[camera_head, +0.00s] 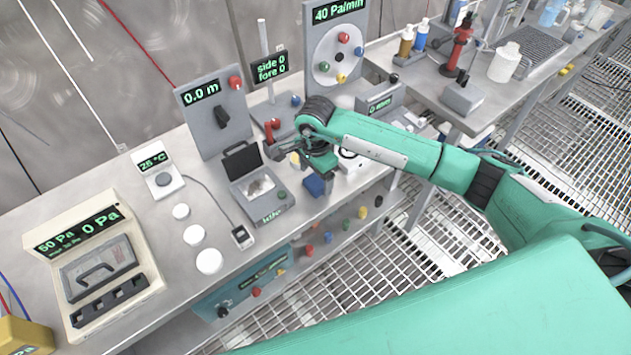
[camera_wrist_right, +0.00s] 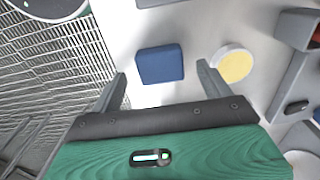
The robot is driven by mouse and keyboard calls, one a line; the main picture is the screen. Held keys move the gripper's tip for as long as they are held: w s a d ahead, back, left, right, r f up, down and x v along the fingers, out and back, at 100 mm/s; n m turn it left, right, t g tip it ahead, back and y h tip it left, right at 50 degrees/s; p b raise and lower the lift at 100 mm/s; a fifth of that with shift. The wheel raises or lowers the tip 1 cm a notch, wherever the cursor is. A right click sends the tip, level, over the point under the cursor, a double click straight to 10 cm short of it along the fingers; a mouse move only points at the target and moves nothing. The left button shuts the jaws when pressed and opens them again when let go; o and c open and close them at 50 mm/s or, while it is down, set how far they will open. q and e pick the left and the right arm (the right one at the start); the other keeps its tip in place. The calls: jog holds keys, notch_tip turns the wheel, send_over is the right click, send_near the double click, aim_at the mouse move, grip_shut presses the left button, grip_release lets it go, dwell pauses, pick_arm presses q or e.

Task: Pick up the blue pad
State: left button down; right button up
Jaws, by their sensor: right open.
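The blue pad (camera_head: 315,185) lies on the steel bench near its front edge, just below my right gripper. In the right wrist view the blue pad (camera_wrist_right: 160,64) is a small rounded square lying flat, in line with the gap between the fingers. My right gripper (camera_head: 306,161) is open and empty, pointing down at the bench. In the wrist view its fingertips (camera_wrist_right: 161,74) stand apart, one towards each side of the pad. I cannot tell whether they touch it. My left gripper is out of view.
A white disc with a yellow top (camera_wrist_right: 233,65) lies close to the right finger. A grey box with an open lid (camera_head: 262,190) stands left of the gripper, and a display panel (camera_head: 213,115) behind it. The bench edge drops to a grated floor (camera_head: 440,235).

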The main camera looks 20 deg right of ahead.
jog(key=shift+f, duration=1.35)
jog(key=c, duration=1.1)
jog(key=shift+o, duration=0.2)
jog(key=shift+r, duration=0.1)
